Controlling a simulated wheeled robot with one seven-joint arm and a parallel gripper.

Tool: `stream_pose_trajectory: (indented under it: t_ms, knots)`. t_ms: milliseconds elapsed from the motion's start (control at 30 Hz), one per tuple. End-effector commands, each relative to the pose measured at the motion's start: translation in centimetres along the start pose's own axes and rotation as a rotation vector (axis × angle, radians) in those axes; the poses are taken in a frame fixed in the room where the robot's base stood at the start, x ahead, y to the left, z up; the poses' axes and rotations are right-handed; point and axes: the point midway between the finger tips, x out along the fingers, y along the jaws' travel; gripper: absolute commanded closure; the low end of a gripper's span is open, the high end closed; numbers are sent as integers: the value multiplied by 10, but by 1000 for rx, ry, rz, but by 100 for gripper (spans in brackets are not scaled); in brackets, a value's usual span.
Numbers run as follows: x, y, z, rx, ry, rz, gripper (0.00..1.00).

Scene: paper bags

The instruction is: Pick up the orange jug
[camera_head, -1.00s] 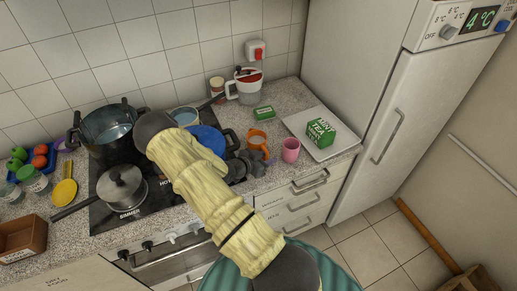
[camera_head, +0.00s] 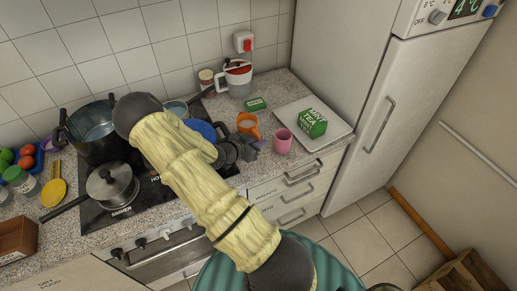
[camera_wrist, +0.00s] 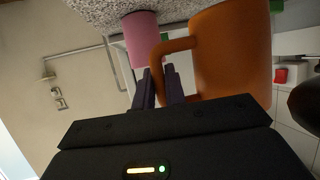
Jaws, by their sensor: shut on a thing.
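The orange jug (camera_head: 249,124) is at the right part of the counter, beside a pink cup (camera_head: 282,141). In the wrist view, the orange jug (camera_wrist: 237,60) fills the upper right, with its handle toward the fingers. My gripper (camera_head: 239,150) is at the jug's near side, partly hidden by my arm in the head view. In the wrist view, my gripper (camera_wrist: 162,84) has its two dark fingers shut on the jug's handle. I cannot tell whether the jug's base touches the counter.
The pink cup also shows close behind the handle in the wrist view (camera_wrist: 141,38). A green tea box (camera_head: 312,123) stands on a white tray (camera_head: 338,132) to the right. A small green box (camera_head: 255,104) lies behind the jug. Pots stand on the stove at left.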

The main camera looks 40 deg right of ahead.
Motion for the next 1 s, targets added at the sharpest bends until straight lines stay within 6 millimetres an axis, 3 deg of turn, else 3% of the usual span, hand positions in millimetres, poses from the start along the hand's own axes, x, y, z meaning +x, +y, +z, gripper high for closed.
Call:
stream_pose_trajectory:
  t_ms: [200, 400, 1000]
  knots:
    - [-13, 1, -32, 7, 0, 1, 100]
    - [-20, 0, -50, 4, 1, 1, 100]
    - [-22, 0, -53, 1, 1, 1, 100]
